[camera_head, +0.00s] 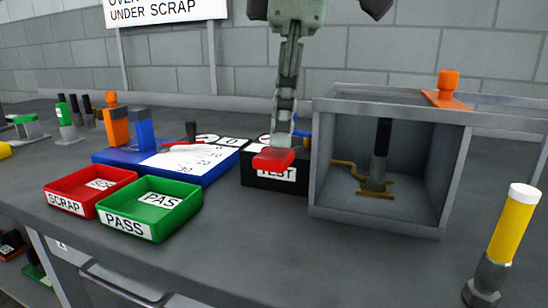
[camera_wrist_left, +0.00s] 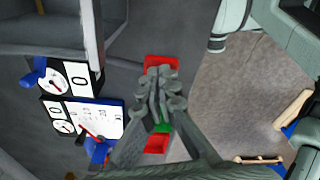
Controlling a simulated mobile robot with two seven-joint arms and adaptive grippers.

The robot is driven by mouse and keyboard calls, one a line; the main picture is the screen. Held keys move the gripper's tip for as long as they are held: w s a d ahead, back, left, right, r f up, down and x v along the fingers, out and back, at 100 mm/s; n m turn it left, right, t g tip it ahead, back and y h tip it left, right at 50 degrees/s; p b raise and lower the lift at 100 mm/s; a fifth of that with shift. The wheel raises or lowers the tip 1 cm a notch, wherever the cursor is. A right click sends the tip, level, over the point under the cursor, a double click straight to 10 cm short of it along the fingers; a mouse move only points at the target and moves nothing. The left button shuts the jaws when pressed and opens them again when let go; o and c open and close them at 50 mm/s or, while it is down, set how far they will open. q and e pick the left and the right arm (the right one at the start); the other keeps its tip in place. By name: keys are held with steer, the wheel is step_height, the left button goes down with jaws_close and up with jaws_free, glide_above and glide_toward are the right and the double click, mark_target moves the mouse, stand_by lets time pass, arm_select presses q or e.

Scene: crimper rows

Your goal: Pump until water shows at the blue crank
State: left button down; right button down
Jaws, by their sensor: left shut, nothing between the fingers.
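A blue part (camera_head: 302,134), possibly the blue crank, shows just behind my left gripper in the head view. No water is visible at it. In the left wrist view a blue lever (camera_wrist_left: 35,72) sits beside a dial. My left gripper (camera_head: 279,140) comes down from the top, shut and empty, with its tips just above or at a red pad (camera_head: 273,160) on the black TEST box (camera_head: 262,182); contact cannot be told. In the wrist view the shut fingers (camera_wrist_left: 160,85) end near a red patch (camera_wrist_left: 160,62). I cannot make out a pump for certain.
A grey open-fronted box (camera_head: 455,190) with a dark post inside stands to the right. A red SCRAP tray (camera_head: 63,204) and green PASS tray (camera_head: 125,225) are at front left. A blue base (camera_head: 205,176) lies behind them. A yellow cylinder (camera_head: 513,230) stands front right.

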mark_target(283, 153)
stand_by(0.3)
arm_select(q)
steer(key=shift+f+b, duration=1.3)
steer(key=shift+f, duration=0.95)
